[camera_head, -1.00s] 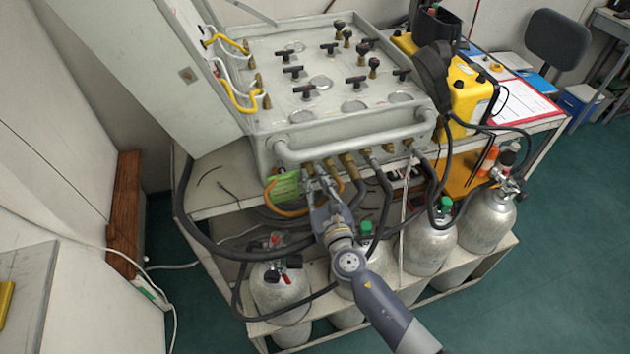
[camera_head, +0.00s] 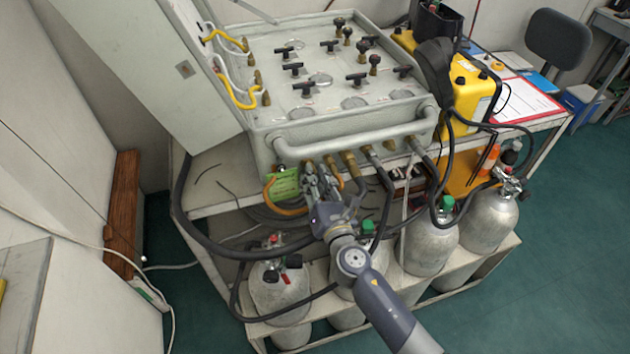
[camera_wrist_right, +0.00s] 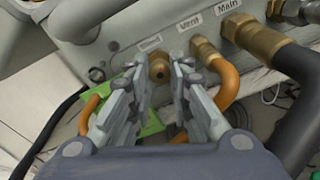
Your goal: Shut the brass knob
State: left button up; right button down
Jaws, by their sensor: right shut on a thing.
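The brass knob (camera_wrist_right: 159,69) is small and round, with a dark centre, on the grey panel's front face under a small label. In the right wrist view it sits between the fingertips of my right gripper (camera_wrist_right: 158,76), which is shut on it. In the head view my right gripper (camera_head: 318,180) reaches up to the row of brass fittings below the panel's front rail, and the fingers largely hide the knob. My left gripper is not in view.
The Vent fitting (camera_wrist_right: 205,48) with its orange hose and the thick Main fitting (camera_wrist_right: 252,38) are close on the right. A green tag (camera_head: 285,184) hangs on the left. Silver cylinders (camera_head: 430,247) stand below. The tube rail (camera_head: 350,137) runs above.

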jog(key=m+b, duration=0.2)
jog(key=m, duration=0.9)
jog(key=shift+m, duration=0.4)
dwell(0.3)
jog(key=c, duration=1.4)
grip_release()
jog(key=shift+d, duration=0.1)
jog(key=shift+c, duration=0.2)
jog(key=v, duration=1.2)
